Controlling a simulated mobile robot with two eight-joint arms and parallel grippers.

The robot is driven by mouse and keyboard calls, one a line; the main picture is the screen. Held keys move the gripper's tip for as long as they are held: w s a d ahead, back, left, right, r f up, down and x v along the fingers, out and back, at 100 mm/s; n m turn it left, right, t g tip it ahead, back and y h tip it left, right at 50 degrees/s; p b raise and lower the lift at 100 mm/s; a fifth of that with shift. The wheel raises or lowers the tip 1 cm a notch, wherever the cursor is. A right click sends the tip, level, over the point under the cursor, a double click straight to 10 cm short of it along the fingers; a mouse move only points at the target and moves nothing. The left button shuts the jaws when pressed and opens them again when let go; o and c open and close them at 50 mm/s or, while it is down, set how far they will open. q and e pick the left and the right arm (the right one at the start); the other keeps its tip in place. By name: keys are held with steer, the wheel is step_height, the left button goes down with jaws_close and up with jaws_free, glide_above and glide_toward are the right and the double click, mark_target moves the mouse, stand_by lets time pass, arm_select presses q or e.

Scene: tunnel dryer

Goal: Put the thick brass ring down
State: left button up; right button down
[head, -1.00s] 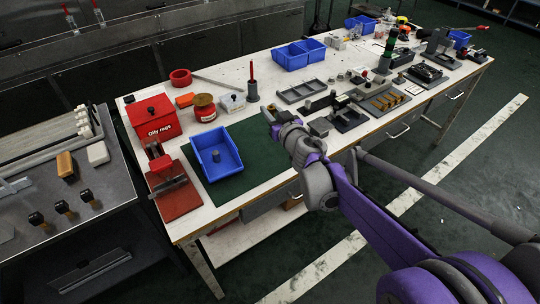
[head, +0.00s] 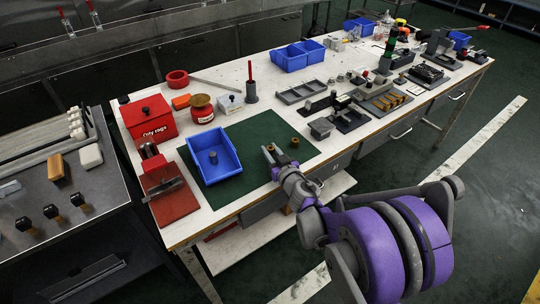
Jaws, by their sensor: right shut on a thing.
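My right gripper (head: 272,151) is over the front part of the green mat (head: 258,134), its fingers pointing away from me. It is shut on the thick brass ring, of which only a small tan bit shows at the fingertips. Whether that ring touches the mat I cannot tell. Another small brass-coloured ring (head: 295,142) shows just right of the fingertips, apparently on the mat. My left gripper is not in view.
A blue bin (head: 229,150) with a small grey part in it stands on the mat's left side. A red oily-rags box (head: 148,118) and a red vise (head: 152,160) are further left. Grey fixtures (head: 321,128) stand to the right. The mat's middle is clear.

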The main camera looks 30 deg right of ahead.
steer(key=shift+f, duration=0.8)
steer(key=shift+f, duration=0.15)
steer(key=c, duration=0.7)
jaws_free()
steer(key=shift+b, duration=0.3)
steer(key=shift+o, duration=0.2)
